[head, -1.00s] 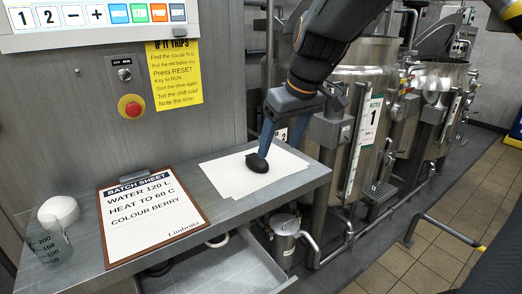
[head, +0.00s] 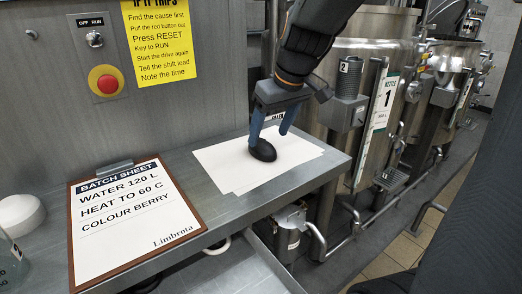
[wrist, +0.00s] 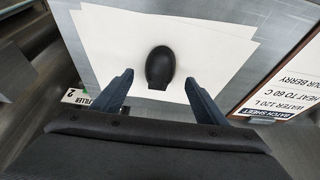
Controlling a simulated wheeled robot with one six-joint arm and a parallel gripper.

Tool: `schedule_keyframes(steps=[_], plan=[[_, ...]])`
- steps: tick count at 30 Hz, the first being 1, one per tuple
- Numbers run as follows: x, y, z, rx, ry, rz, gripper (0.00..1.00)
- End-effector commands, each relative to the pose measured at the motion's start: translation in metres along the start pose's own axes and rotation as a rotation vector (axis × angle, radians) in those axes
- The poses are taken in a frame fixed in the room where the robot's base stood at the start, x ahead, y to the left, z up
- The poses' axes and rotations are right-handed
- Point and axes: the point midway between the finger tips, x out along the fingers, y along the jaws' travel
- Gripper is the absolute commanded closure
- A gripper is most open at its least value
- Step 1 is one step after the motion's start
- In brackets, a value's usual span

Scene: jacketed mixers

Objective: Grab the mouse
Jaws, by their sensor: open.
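The mouse (head: 263,151) is a small black oval lying on white paper sheets (head: 222,160) on the steel bench. It also shows in the wrist view (wrist: 160,66), whole and uncovered, just beyond my fingertips and between their lines. My gripper (head: 268,140) is above the paper, its blue fingers pointing down at the mouse. In the wrist view my gripper (wrist: 158,82) is open, with one finger to each side and clear space between each finger and the mouse. Nothing is held.
A clipboard with a batch sheet (head: 128,225) lies left of the paper. A white round object (head: 20,214) is at the far left. Steel kettles (head: 365,75) stand to the right. A red stop button (head: 106,83) is on the wall panel. An open drawer (head: 235,270) is below the bench.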

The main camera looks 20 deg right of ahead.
Motion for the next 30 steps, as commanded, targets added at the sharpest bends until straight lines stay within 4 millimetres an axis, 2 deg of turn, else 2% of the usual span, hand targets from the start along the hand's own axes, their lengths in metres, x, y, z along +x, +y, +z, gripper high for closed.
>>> schedule_keyframes(steps=[12,22,23,30], plan=[[0.046,-0.002,0.003,0.001,-0.002,-0.001,0.34],[0.052,-0.002,0.003,-0.002,0.000,0.000,0.34],[0.052,-0.002,0.003,-0.002,0.000,0.000,0.37],[0.052,-0.003,0.003,-0.003,0.000,-0.001,0.77]])
